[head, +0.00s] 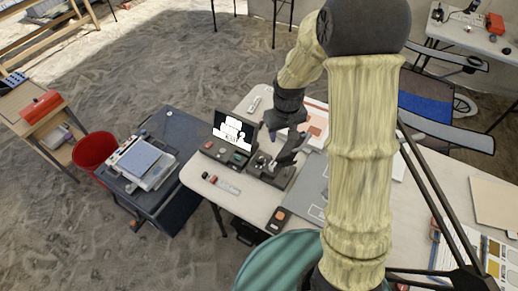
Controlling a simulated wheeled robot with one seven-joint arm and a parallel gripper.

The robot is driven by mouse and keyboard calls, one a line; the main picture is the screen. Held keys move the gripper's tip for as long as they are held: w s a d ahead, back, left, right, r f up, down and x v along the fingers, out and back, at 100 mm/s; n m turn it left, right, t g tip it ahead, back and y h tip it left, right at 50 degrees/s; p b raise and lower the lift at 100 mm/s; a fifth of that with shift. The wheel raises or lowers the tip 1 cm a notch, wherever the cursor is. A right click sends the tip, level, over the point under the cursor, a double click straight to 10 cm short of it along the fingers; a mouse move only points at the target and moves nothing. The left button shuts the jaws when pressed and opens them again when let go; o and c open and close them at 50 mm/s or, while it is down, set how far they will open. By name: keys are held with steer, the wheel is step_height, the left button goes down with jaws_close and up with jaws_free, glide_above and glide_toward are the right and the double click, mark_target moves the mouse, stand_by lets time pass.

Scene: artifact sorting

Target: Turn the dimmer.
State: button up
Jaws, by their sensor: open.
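My gripper (283,147) hangs from my arm over the left part of the white table (196,176), with its dark fingers apart and nothing seen between them. Beneath it is a dark box (268,173) with small fittings on top, partly hidden by the fingers. I cannot tell whether the fingers touch it. Just left stands a dark console (222,151) with small knobs or buttons and a lit screen (233,130). A small dark box with an orange spot (278,219) lies at the table's front edge. Which of these controls is the dimmer is too small to tell.
A dark cart (180,133) with a scale-like device (142,160) stands left of the table, beside a red bin (94,149). A grey panel (309,190) lies right of the dark box. My arm hides the table's middle. A teal chair back (275,262) is in front.

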steer(key=w+a+f+n+p, duration=0.2)
steer(key=w+a+f+p, duration=0.15)
steer(key=w, duration=0.25)
steer(key=g+p, duration=0.1)
glide_above(259, 159)
steer(key=shift+n, duration=0.4)
step_height(259, 159, down, 4)
steer(key=shift+f, duration=0.1)
step_height(259, 159, down, 17)
steer(key=p, duration=0.6)
steer(key=shift+f, duration=0.15)
steer(key=shift+c, duration=0.2)
steer(key=c, duration=1)
